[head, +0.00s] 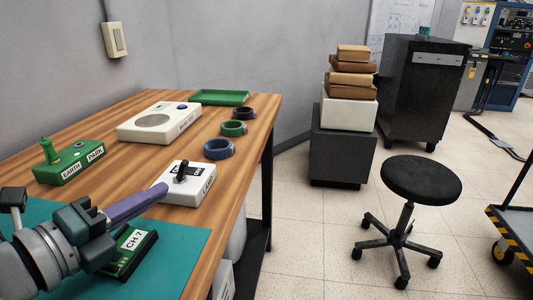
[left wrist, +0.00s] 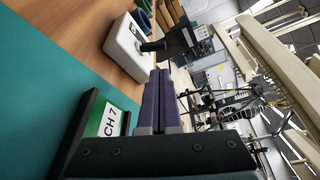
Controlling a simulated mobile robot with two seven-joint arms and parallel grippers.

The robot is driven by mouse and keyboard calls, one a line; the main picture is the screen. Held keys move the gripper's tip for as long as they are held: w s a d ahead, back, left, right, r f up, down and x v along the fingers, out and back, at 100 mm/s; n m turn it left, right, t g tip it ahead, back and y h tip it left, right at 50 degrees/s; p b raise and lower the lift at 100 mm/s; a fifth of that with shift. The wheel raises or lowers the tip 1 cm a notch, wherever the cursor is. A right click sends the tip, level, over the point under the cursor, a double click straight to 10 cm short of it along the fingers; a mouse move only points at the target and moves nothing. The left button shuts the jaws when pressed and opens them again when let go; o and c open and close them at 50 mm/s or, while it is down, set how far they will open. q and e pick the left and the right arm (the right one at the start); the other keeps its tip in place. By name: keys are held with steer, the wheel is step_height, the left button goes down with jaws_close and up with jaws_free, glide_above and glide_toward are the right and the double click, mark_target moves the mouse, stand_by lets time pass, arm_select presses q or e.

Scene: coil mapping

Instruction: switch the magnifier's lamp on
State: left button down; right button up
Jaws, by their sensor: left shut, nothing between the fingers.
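A small white box (head: 204,187) with an upright black lever (head: 182,172) on top stands near the table's front edge. Its front label is too small to read surely. My left gripper (head: 164,189), with purple fingers, is shut and empty, its tips at the near left side of this box. I cannot tell whether they touch it. In the left wrist view the shut fingers (left wrist: 160,74) point toward the white box (left wrist: 124,50) and its black lever (left wrist: 151,46). I cannot make out a magnifier for certain. My right gripper is not in view.
A green CH 7 device (head: 132,250) lies on the teal mat (head: 178,250) beneath my left gripper. Behind are a green EARTH PARK box (head: 70,163), a white box with a round disc (head: 158,123), a green tray (head: 219,97) and rings (head: 219,149). A stool (head: 421,180) stands right.

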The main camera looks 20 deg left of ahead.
mark_target(185, 190)
arm_select(q)
steer(key=w, duration=0.4)
steer(key=w+f, duration=0.1)
steer(key=w, duration=0.2)
steer(key=shift+d+b, duration=0.25)
steer(key=shift+b, duration=0.1)
steer(key=shift+a, duration=0.15)
